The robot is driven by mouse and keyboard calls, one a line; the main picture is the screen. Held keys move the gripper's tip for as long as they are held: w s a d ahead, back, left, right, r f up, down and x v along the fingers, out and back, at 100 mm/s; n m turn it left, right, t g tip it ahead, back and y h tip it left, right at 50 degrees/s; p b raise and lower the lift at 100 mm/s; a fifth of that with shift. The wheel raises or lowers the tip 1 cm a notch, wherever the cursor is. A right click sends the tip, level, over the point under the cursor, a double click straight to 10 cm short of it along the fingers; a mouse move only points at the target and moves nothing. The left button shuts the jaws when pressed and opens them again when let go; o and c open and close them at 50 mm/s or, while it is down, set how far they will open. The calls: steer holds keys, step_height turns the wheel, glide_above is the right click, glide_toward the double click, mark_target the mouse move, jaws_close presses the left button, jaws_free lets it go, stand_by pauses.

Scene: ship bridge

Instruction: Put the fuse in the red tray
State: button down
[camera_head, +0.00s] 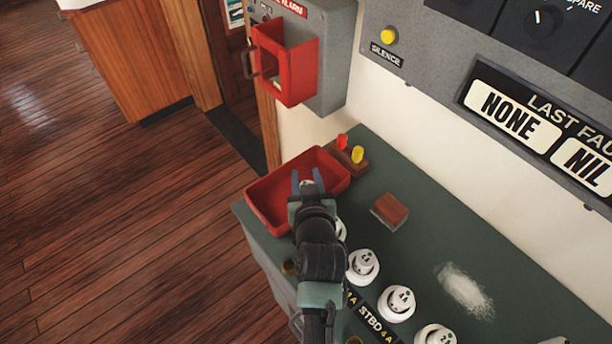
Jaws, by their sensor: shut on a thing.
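The red tray (268,209) sits at the far left end of the green counter, open side up. Several white round fuse-like caps (397,301) stand in a row on the counter, near a label reading STBD 4A (376,322).
A wooden block (390,211) lies right of the tray. A wooden holder with red and yellow pegs (349,158) stands behind the tray's right side. A red open box (290,62) hangs on the wall unit above. A white powdery patch (464,290) marks the counter.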

steer(key=c, duration=0.5)
jaws_free()
steer(key=shift+s+r, duration=0.1)
steer(key=shift+r, duration=0.05)
steer(key=v, duration=1.1)
steer(key=shift+s+d+r, duration=0.1)
steer(key=shift+s+r, duration=0.05)
steer(key=shift+s, duration=0.2)
steer(key=w+r+t, duration=0.3)
steer(key=r+t, duration=0.1)
steer(key=r, duration=1.1)
steer(key=w+r+t, duration=0.3)
steer(key=r, duration=1.1)
steer(key=s+a+r+t, duration=0.1)
steer(key=s+r+t, duration=0.2)
steer(key=r, duration=0.8)
steer(key=s+a+r+t, duration=0.2)
steer(key=s+r, duration=0.5)
steer(key=r, duration=0.5)
steer(key=shift+s+r+t, duration=0.3)
steer(key=shift+t, duration=0.6)
